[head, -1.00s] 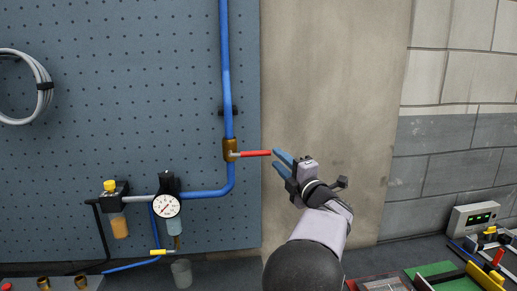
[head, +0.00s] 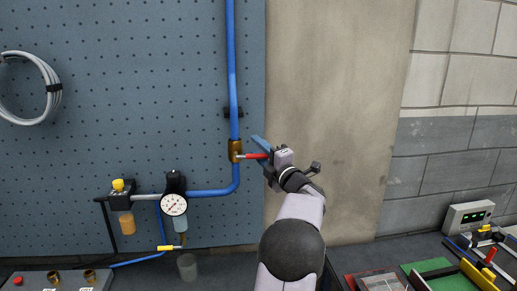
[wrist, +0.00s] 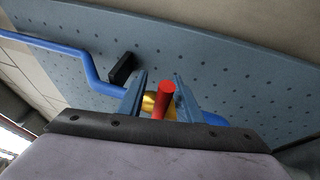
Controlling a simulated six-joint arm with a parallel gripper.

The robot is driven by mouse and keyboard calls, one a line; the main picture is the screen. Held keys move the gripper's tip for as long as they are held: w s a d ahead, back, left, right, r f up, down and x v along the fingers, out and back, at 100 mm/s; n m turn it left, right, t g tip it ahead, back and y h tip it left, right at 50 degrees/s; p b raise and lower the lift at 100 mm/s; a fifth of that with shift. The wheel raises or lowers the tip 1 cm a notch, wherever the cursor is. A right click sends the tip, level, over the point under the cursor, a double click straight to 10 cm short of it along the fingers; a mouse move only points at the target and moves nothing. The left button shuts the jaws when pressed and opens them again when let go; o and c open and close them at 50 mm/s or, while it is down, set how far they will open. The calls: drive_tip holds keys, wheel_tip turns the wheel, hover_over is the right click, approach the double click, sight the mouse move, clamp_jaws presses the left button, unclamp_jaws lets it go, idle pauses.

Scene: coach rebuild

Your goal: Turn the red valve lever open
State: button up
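The red valve lever (head: 253,156) points right, about level, from a brass valve (head: 235,150) on a vertical blue pipe (head: 232,75). My gripper (head: 262,149) is at the lever's outer end, with its blue fingers partly overlapping it in the head view. In the wrist view the red lever (wrist: 165,98) shows end-on between the two fingers (wrist: 158,92), which stand apart on either side with visible gaps. The gripper is open, and the lever is not clamped. Part of the brass valve is hidden behind the lever there.
A blue pegboard (head: 120,90) carries the pipe, a pressure gauge (head: 174,204) and a coiled grey hose (head: 28,90). A bench with trays and a red-handled tool (head: 490,255) lies at lower right.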

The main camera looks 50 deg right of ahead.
clamp_jaws()
